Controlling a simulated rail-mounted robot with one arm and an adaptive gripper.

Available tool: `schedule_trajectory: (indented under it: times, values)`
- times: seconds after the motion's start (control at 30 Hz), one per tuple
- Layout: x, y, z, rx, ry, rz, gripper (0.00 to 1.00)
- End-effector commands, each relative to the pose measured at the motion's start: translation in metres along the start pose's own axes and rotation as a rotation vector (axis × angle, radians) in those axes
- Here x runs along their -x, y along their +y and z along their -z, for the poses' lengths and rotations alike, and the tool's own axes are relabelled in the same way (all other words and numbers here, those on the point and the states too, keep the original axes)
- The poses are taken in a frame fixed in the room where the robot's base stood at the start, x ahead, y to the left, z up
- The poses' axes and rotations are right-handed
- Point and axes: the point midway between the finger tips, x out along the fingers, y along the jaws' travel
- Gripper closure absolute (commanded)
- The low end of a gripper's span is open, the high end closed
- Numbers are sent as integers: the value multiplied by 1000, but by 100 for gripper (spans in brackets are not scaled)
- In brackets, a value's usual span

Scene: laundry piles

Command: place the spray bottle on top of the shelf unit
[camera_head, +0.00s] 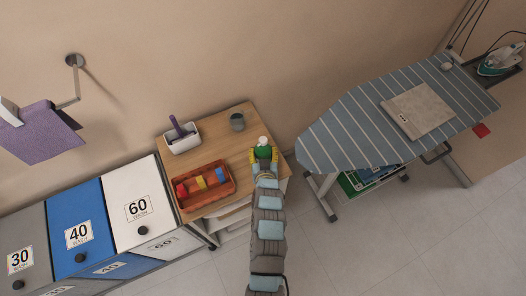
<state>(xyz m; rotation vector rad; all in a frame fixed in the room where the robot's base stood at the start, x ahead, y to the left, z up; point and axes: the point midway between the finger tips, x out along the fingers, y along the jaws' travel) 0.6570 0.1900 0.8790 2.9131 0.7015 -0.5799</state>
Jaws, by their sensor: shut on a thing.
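The spray bottle (263,142) shows a white top and a green body between the yellow fingers. My gripper (263,154) is shut on it. Gripper and bottle appear over the right part of the wooden top of the shelf unit (219,148). I cannot tell whether the bottle touches the top or hangs above it. My arm comes up from the bottom of the picture and hides the bottle's lower part and some of the unit's right side.
On the unit's top stand a white box (183,145) with a purple-handled thing, a grey cup (237,121) and an orange tray (207,203) of colored items. Bare wood lies between them. The striped ironing board (350,135) is to the right, laundry bins (125,182) to the left.

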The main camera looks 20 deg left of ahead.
Motion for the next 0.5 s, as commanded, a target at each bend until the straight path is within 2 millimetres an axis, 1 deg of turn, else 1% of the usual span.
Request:
schedule_trajectory:
  times: [0.1, 0.13, 0.17, 0.2, 0.5]
  values:
    - [-2, 0, -4, 0, 0, 0, 79]
    - [-1, 0, -3, 0, 1, 0, 34]
    - [-1, 0, -2, 0, 1, 0, 25]
    - [-1, 0, -2, 0, 1, 0, 14]
    - [-1, 0, -2, 0, 1, 0, 13]
